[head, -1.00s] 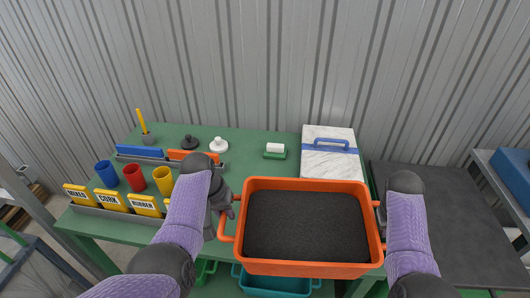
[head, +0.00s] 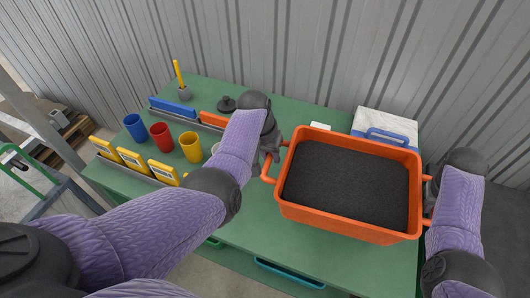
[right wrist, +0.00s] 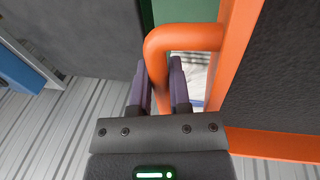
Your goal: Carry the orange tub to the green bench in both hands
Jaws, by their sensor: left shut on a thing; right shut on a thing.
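The orange tub (head: 345,222) is at the right of the head view, level or nearly so, filled with dark granular material (head: 352,185). It overlaps the right part of the green bench (head: 262,222); I cannot tell the gap beneath it. My left gripper (head: 271,165) is shut on the tub's left handle (head: 267,172), its fingers partly hidden by the wrist. My right gripper (head: 430,203) is at the tub's right side, mostly hidden by my arm. In the right wrist view its fingers (right wrist: 165,85) close around the orange handle (right wrist: 157,60).
Red (head: 161,136), blue (head: 135,127) and yellow (head: 190,147) cups and yellow label boxes (head: 134,160) stand at the bench's left. A white box with a blue handle (head: 387,135) lies behind the tub. Bare bench shows left of the tub. A corrugated wall (head: 330,55) closes the back.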

